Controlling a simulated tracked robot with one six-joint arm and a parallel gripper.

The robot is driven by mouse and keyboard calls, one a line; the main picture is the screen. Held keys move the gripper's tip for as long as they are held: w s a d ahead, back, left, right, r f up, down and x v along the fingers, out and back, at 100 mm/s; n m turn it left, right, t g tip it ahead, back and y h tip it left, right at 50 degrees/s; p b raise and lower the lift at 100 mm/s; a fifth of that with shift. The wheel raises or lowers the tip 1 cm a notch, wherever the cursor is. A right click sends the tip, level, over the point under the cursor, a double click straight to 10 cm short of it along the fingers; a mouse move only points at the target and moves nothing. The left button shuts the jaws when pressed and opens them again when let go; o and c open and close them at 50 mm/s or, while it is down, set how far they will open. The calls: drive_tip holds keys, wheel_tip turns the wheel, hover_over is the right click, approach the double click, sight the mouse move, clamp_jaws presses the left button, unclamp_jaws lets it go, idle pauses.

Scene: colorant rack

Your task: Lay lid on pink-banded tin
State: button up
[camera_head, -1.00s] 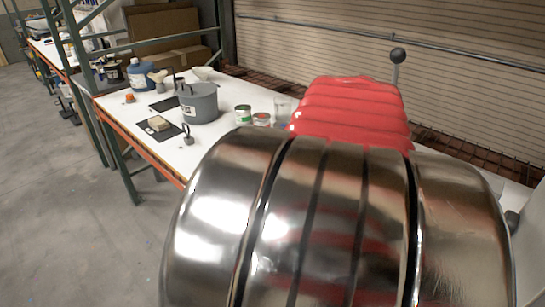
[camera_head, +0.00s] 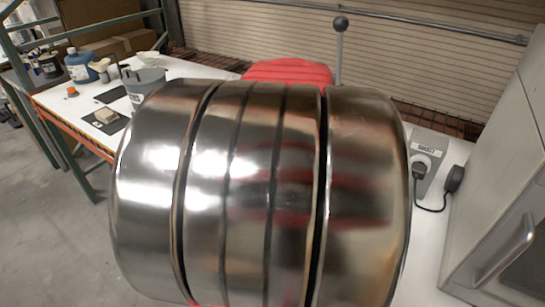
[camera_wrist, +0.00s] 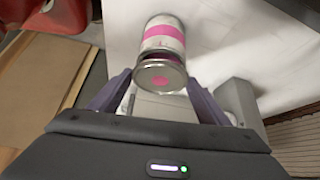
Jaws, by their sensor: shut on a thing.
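In the wrist view, a white tin with a pink band (camera_wrist: 164,34) stands on the white bench top, at the upper middle. A round metal lid (camera_wrist: 160,76) with a pink spot is between the fingertips of my gripper (camera_wrist: 161,82), which is shut on it. The lid overlaps the near end of the tin in the picture. I cannot tell whether they touch. In the head view, my own shiny arm covers the middle, and tin, lid and gripper are hidden.
In the head view, a grey pot (camera_head: 146,84), a blue jug (camera_head: 80,67) and a sponge on a dark mat (camera_head: 106,117) stand on the bench at left. A socket box (camera_head: 426,160) and a grey cabinet (camera_head: 500,190) are at right.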

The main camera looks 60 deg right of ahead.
drive_tip(key=shift+f, duration=0.65)
idle(0.6)
drive_tip(key=o, duration=1.1)
drive_tip(key=v, duration=1.3)
drive_tip(key=shift+w+r, duration=0.2)
drive_tip(key=shift+r, duration=0.15)
